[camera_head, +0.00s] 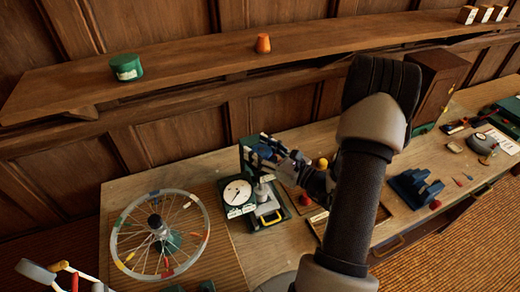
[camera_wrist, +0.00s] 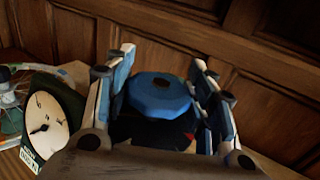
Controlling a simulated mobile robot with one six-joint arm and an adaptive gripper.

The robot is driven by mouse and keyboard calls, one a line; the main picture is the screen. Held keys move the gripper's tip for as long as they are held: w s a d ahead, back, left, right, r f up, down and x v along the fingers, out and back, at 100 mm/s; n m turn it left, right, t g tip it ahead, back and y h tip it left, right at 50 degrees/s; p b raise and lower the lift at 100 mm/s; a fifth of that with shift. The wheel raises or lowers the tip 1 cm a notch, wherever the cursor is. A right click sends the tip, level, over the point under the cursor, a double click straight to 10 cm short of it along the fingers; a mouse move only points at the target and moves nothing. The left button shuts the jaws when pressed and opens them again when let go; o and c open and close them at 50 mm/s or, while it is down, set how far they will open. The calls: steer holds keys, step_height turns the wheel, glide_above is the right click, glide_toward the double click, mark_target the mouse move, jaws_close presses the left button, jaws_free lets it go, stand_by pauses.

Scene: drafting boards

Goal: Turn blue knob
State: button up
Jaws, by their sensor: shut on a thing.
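The blue knob (camera_wrist: 160,95) is a round, faceted blue disc with a small dark centre, seen in the wrist view between the fingers of my gripper (camera_wrist: 164,92). The fingers stand on either side of it; exact contact on the right side is hard to make out. In the head view my gripper (camera_head: 272,152) is at the top of a dark green device with a white dial (camera_head: 237,193), and the knob is largely hidden there by the fingers. The dial also shows at the left in the wrist view (camera_wrist: 47,126).
A spoked wheel (camera_head: 127,245) lies on the bench left of the device. A red cone-like piece and a yellow knob (camera_head: 323,163) sit near my arm. A blue stand (camera_head: 416,187) is at the right. The shelf above holds a green tin (camera_head: 126,67) and an orange piece (camera_head: 263,44).

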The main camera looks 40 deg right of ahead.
steer(key=shift+h, duration=0.3)
steer(key=shift+f+m+h+b, duration=0.1)
steer(key=shift+m+h+b, duration=0.45)
steer(key=shift+m+h, duration=1.45)
steer(key=shift+h, duration=0.8)
steer(key=shift+r+m+h+p, duration=0.2)
steer(key=shift+m+h+p, duration=0.6)
steer(key=shift+h+p, duration=0.35)
steer(key=shift+d+m+h+p, duration=0.1)
steer(key=shift+m+h+p, duration=0.2)
steer(key=shift+h+p, duration=0.2)
steer(key=shift+f+g, duration=0.1)
steer(key=shift+g, duration=0.2)
steer(key=o, duration=1.1)
